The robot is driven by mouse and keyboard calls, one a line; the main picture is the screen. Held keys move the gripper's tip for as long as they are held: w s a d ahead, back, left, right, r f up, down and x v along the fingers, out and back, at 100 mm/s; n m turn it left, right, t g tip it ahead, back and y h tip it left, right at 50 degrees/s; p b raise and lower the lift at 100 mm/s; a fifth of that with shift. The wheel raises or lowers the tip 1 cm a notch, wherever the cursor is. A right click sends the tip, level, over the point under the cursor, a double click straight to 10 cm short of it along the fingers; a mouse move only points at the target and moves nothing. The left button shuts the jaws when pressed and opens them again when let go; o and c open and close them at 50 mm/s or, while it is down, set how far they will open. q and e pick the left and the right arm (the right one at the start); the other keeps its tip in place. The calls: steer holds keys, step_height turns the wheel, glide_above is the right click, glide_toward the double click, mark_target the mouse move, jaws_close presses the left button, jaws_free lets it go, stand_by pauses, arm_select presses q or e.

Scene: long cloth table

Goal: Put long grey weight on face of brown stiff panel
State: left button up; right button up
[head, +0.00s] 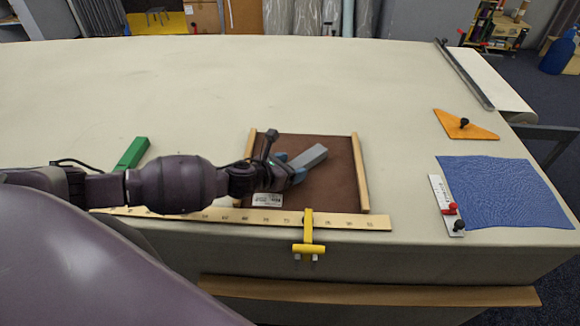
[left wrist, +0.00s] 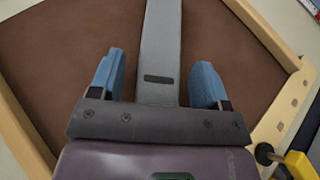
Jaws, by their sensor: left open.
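The brown stiff panel (head: 338,178) lies on the table with light wooden strips along its left and right sides. It fills much of the left wrist view (left wrist: 240,60). The long grey weight (head: 308,157) lies on the panel's brown face, slanting up to the right in the head view. In the left wrist view the weight (left wrist: 162,45) runs between my blue fingertips. My left gripper (head: 285,168) is open, with a finger on each side of the weight and a visible gap on both sides. My right gripper is not in view.
A wooden ruler (head: 345,221) runs along the front edge, with a yellow clamp (head: 308,235) on it. A green block (head: 132,153) is at the left. A blue cloth (head: 500,190), a white strip (head: 445,205) and an orange triangle (head: 465,125) are at the right. The table's back is clear.

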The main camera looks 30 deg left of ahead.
arm_select(q)
steer(key=shift+s+r, duration=0.1)
steer(key=shift+r, duration=0.1)
steer(key=shift+s+a+r, duration=0.1)
steer(key=shift+s+a, duration=0.1)
steer(key=shift+s, duration=0.15)
steer(key=v, duration=1)
steer(key=shift+s, duration=0.2)
steer(key=shift+s+a+r, duration=0.1)
steer(key=shift+s+r, duration=0.05)
steer(key=shift+s, duration=0.1)
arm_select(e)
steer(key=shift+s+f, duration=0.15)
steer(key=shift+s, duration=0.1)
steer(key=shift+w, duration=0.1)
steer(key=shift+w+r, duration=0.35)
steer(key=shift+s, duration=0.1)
